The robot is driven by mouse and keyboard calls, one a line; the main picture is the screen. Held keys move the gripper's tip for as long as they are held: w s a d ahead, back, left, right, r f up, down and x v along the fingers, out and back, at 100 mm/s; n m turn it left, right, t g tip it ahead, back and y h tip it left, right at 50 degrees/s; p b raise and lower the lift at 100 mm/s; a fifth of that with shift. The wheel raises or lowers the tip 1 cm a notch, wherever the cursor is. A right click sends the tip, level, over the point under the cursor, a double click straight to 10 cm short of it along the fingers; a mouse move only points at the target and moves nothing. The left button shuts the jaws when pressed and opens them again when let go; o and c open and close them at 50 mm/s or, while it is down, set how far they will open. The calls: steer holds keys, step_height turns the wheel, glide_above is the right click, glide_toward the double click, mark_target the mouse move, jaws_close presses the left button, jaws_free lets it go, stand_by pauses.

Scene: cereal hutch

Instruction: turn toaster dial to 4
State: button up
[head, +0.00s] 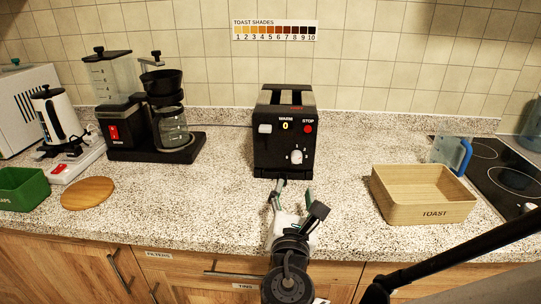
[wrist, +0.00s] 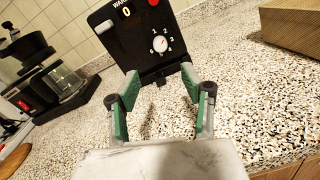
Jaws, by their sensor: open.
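The black toaster (head: 285,140) stands on the speckled counter in the middle of the head view. Its front face also shows in the wrist view (wrist: 125,48). A white dial (head: 296,157) sits low on that face; in the wrist view the dial (wrist: 160,44) has numbers around it. Its exact setting is too small to read surely. The display above shows 0, beside a red stop button (head: 308,129). My gripper (head: 279,184) is open and empty in front of the toaster, below the dial in the picture. The green-padded fingers (wrist: 160,79) are apart and clear of the dial.
A wooden box marked TOAST (head: 424,212) stands to the right. A coffee maker (head: 172,125) stands to the left, with a round wooden board (head: 88,193) nearer the front. A toast shades chart (head: 275,30) hangs on the wall. The counter beside the toaster is clear.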

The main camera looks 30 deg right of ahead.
mark_target(297, 160)
steer(key=b+x, duration=0.2)
steer(key=x, duration=1.1)
steer(key=shift+w+d, duration=0.2)
steer(key=shift+w, duration=0.15)
steer(key=shift+c, duration=0.2)
jaws_close()
